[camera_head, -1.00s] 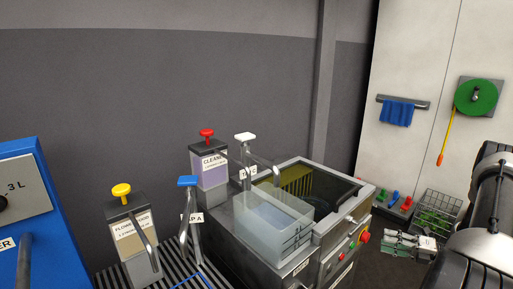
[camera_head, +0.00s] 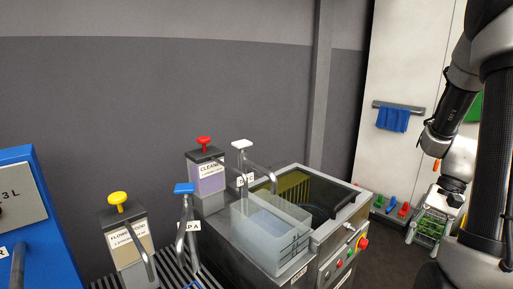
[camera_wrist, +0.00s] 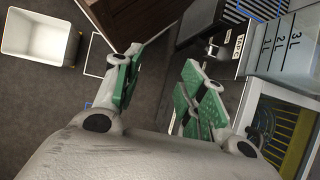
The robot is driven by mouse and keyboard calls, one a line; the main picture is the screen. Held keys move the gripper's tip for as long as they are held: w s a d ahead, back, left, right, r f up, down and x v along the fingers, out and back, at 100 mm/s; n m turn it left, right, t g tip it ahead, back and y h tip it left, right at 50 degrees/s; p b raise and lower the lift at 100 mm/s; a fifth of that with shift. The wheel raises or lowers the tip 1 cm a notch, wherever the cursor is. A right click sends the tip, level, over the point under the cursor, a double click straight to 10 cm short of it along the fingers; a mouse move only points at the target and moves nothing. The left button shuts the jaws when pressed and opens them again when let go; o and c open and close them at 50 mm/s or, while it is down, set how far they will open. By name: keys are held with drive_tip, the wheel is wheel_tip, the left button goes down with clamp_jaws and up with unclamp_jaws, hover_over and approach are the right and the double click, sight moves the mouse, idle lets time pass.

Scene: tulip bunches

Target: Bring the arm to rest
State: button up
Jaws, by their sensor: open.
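My gripper (camera_head: 430,228) hangs at the right of the head view, pointing down, with my arm folded above it. In the wrist view my gripper (camera_wrist: 160,85) shows two green-padded fingers spread apart. Nothing is between them, and bare dark floor shows in the gap. No tulips show in either view.
A clear tank (camera_head: 270,235) stands on a grey machine (camera_head: 325,262) left of my arm. Pump dispensers (camera_head: 207,175) stand beside it. A blue cloth (camera_head: 393,119) hangs on the wall rail. The wrist view shows a white bin (camera_wrist: 38,36) on the floor.

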drive_tip(key=s+a+r+n+t+h, duration=0.2)
drive_tip(key=a+r+n, duration=0.3)
drive_tip(key=r, duration=0.4)
drive_tip(key=s+a+r+n+t+h, duration=0.3)
drive_tip(key=a+r+n+t, duration=0.1)
drive_tip(key=r, duration=0.5)
drive_tip(key=shift+s+a+n+t, duration=0.25)
drive_tip(key=shift+a+n+t, duration=0.1)
drive_tip(key=shift+n+t, duration=0.25)
drive_tip(key=shift+r, duration=0.1)
drive_tip(key=shift+c, duration=0.5)
idle(0.5)
